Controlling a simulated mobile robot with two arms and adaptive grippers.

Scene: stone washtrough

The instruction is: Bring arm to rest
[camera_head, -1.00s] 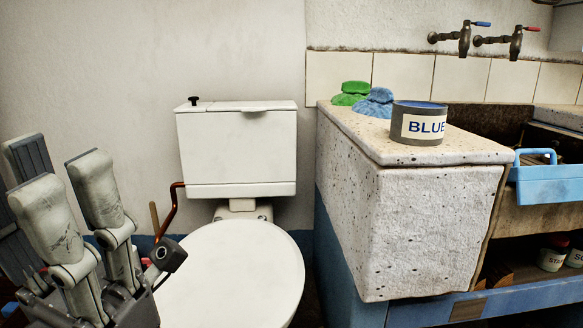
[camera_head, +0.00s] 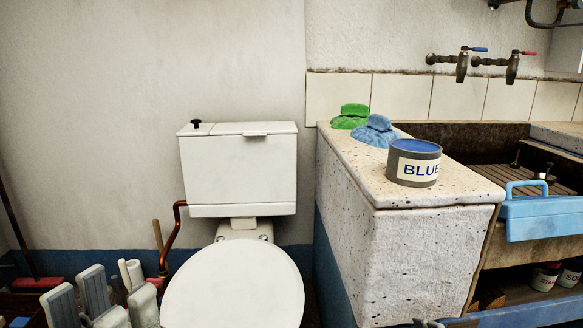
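My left gripper (camera_head: 102,306) shows at the bottom left corner, fingers pointing up. Its dark pads on the left and pale finger backs on the right stand apart, with nothing seen between them. Its palm and my arm are below the frame. It is left of the toilet bowl, clear of the stone trough. A small pale piece at the bottom edge, below the stone block, may be the tip of my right gripper; too little shows to tell its state.
The white toilet (camera_head: 238,285) stands right of my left gripper. The speckled stone trough (camera_head: 425,255) carries a blue paint can (camera_head: 414,163), a green brush (camera_head: 351,117) and a blue brush (camera_head: 376,131). A red-headed broom (camera_head: 38,283) leans at left.

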